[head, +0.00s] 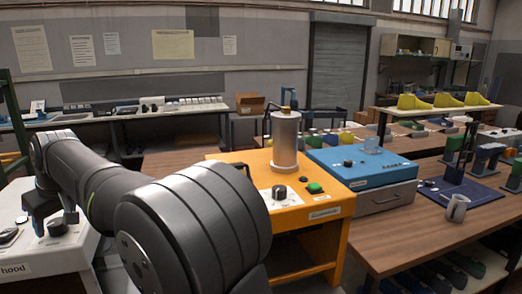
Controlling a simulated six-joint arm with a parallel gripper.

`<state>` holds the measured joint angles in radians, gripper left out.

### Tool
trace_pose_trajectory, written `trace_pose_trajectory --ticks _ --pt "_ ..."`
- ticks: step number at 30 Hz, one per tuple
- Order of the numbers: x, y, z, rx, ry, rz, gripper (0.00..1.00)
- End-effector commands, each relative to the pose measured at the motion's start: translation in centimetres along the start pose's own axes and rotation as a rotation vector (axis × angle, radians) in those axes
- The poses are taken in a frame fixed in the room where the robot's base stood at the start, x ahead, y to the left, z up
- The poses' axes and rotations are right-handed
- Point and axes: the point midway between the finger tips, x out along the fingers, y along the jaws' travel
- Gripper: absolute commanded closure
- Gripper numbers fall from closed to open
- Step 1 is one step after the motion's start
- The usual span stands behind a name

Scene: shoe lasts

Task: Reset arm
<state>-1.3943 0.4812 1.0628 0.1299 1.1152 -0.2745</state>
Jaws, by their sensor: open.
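My arm reaches from the lower middle of the head view toward the left and bends down at its far end. My gripper (45,212) hangs there, small and dark, over the white machine (62,262) marked "hood". Its fingers are hard to make out against the machine's dark knobs; they look apart, and I see nothing held. I cannot tell how close the fingertips are to the machine's top.
An orange machine (318,214) with a metal cylinder (285,140) stands right of my arm.

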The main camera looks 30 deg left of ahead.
Motion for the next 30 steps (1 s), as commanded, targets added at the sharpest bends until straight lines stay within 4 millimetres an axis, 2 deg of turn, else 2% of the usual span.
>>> trace_pose_trajectory --ticks 11,19,28,30 --pt "-0.5 0.1 -0.3 -0.208 0.002 -0.114 0.45" --pt "-4.6 0.0 -2.6 -0.203 0.003 -0.110 0.45" --pt "0.3 0.0 0.2 -0.199 -0.003 -0.111 0.45" --pt "0.0 -0.1 0.0 -0.157 0.002 -0.085 0.45"
